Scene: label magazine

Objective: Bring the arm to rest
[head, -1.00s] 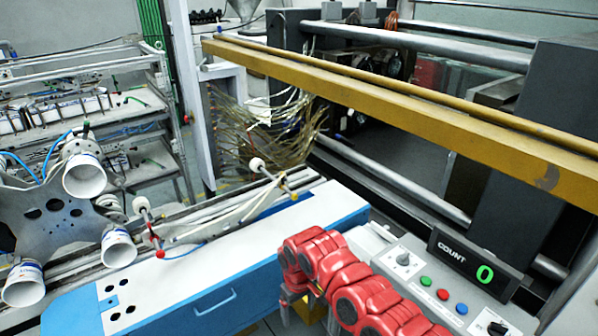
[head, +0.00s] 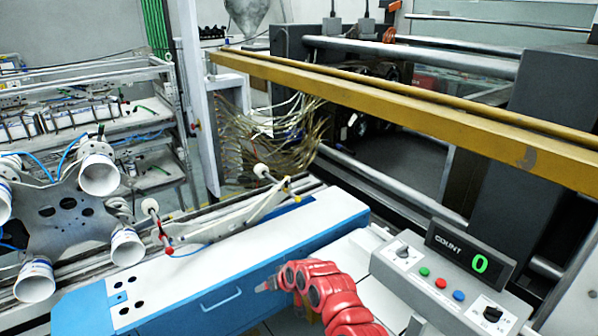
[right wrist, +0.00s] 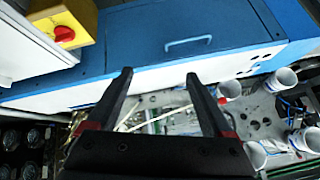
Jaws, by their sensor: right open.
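My right arm (head: 318,285) is red and comes in from the bottom of the head view, in front of the white and blue bench. Its dark end (head: 266,286) points left, beside the bench's blue front; its fingers are too small to make out there. In the right wrist view my right gripper (right wrist: 159,76) has its two black fingers wide apart with nothing between them. The bench (right wrist: 215,40) lies beyond the fingertips. My left gripper is not in view.
A control box (head: 448,285) with buttons and a green 0 on its counter stands at the right. A yellow beam (head: 400,110) crosses above. White cups (head: 126,246) sit on a turning plate at the left. The wrist view shows a yellow box with a red knob (right wrist: 64,33).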

